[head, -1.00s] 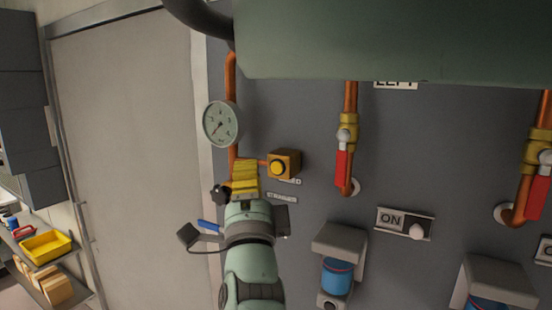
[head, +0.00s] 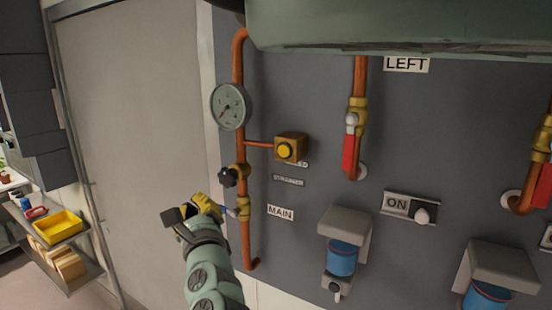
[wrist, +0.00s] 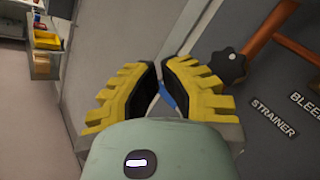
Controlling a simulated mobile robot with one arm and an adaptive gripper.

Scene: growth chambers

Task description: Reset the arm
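My gripper (head: 207,203) is in front of the wall's left edge, just left of the main pipe. In the wrist view its two yellow fingers with black pads (wrist: 162,72) stand apart with a narrow gap. Nothing is seen held between them.
A red-handled valve (head: 350,145) and a blue-cupped unit (head: 342,258) are further right. A grey door (head: 135,130) and a shelf with a yellow bin (head: 58,227) stand left.

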